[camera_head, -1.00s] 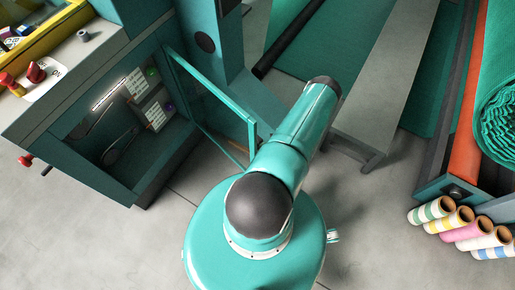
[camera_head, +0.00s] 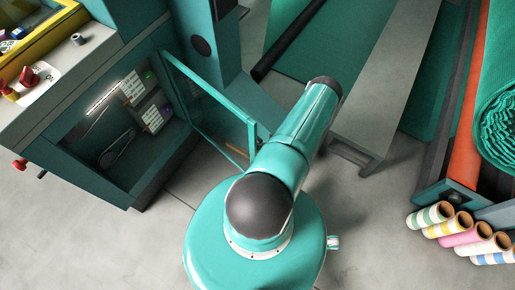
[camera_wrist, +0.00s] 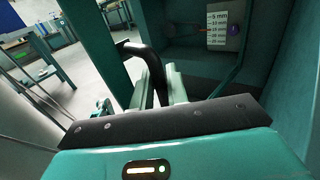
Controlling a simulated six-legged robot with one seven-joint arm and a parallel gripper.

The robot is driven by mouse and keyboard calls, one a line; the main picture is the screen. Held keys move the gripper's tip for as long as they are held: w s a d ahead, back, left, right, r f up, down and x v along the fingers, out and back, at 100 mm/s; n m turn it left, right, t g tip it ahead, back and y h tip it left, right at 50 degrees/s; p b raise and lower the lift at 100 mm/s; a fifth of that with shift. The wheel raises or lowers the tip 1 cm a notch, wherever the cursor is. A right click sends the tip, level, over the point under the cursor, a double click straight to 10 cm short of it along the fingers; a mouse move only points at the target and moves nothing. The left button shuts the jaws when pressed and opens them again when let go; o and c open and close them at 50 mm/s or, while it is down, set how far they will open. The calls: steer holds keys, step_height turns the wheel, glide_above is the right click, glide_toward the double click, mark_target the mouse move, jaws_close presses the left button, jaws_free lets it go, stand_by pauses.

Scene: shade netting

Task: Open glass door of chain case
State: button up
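The chain case (camera_head: 88,165) is a teal cabinet at the left in the head view. Its dark interior shows a chain loop and white labels. The glass door (camera_head: 207,105), a teal frame with a dark pane, stands swung out from the case's right side. In the wrist view a black bent handle (camera_wrist: 151,62) runs down between the two pale fingers of my gripper (camera_wrist: 159,92). The fingers look closed against it. The case's interior with a millimetre label (camera_wrist: 217,30) shows beyond, to the right. My arm hides the gripper and handle in the head view.
Grey floor (camera_head: 90,235) is clear in front of the case. A yellow-edged console with red knobs (camera_head: 28,76) is at upper left. Striped rolls (camera_head: 466,232) lie at lower right below a green netting roll (camera_head: 500,110).

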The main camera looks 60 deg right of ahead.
steer(key=shift+o, duration=1.1)
steer(key=v, duration=1.4)
steer(key=shift+a, duration=0.1)
